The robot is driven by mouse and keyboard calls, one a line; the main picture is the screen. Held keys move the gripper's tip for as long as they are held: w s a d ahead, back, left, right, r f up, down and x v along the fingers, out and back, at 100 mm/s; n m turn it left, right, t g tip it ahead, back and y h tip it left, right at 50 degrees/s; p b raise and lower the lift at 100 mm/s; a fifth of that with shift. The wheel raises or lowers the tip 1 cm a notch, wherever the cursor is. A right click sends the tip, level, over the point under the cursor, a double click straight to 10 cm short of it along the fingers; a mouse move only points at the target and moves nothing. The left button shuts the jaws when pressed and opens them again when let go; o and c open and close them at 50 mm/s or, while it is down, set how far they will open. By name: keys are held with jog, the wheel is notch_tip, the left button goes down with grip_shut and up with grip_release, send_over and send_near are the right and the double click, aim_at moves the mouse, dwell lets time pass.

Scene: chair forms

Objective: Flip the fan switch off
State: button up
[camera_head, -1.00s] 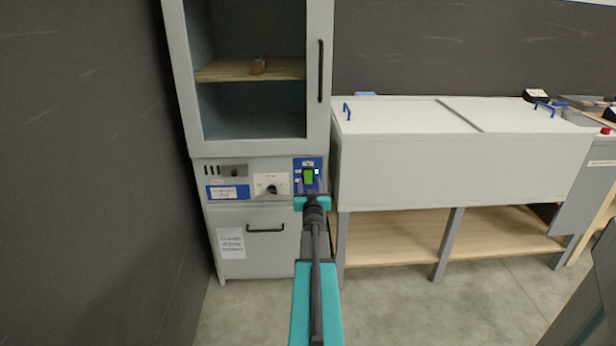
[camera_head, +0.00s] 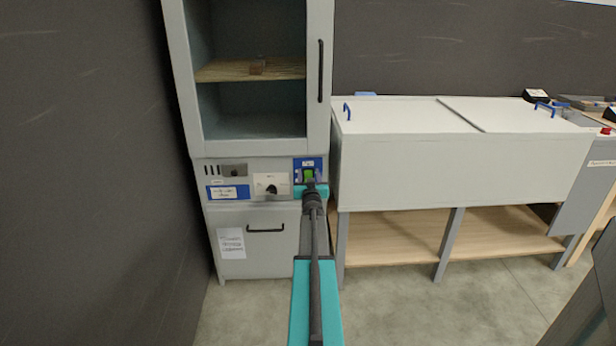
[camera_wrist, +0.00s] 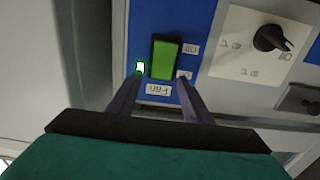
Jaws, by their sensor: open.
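The fan switch is a green rocker (camera_wrist: 164,59) on a blue plate (camera_wrist: 198,12), with a "Fan" label (camera_wrist: 158,89) that appears upside down in the wrist view. A small light (camera_wrist: 140,67) beside the rocker glows green-white. In the head view the green rocker (camera_head: 308,174) sits at the right of the cabinet's control panel. My gripper (camera_wrist: 160,76) is open, its two dark fingers either side of the rocker's near end in the picture. I cannot tell whether they touch the panel. In the head view my gripper (camera_head: 311,184) covers the lower part of the switch plate.
A black knob on a white plate (camera_head: 271,184) is left of the switch. The glass-doored cabinet (camera_head: 319,135) has a black handle (camera_head: 321,72) above the panel. A large grey lidded box (camera_head: 430,170) stands close on the right. A dark wall is on the left.

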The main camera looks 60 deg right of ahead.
dwell(0.3)
jog(key=c, duration=1.1)
jog(key=shift+o, duration=0.2)
jog(key=shift+d, duration=0.1)
jog(key=shift+f+b, duration=0.25)
jog(key=shift+b, duration=0.6)
jog(key=h+b, duration=0.1)
jog(key=b, duration=0.2)
jog(key=t+b, duration=0.1)
jog(key=b, duration=0.3)
jog(key=shift+s+f+h, duration=0.15)
jog(key=shift+f+h, duration=0.05)
jog(key=shift+h, duration=0.2)
jog(key=b, duration=0.3)
jog(key=t+h+b, duration=0.1)
jog(key=b, duration=0.2)
jog(key=shift+s+a+f+h, duration=0.15)
jog(key=shift+a+f+h, duration=0.1)
jog(key=shift+f+h, duration=0.05)
jog(key=shift+r+t+b, duration=0.1)
jog(key=shift+t+b, duration=0.2)
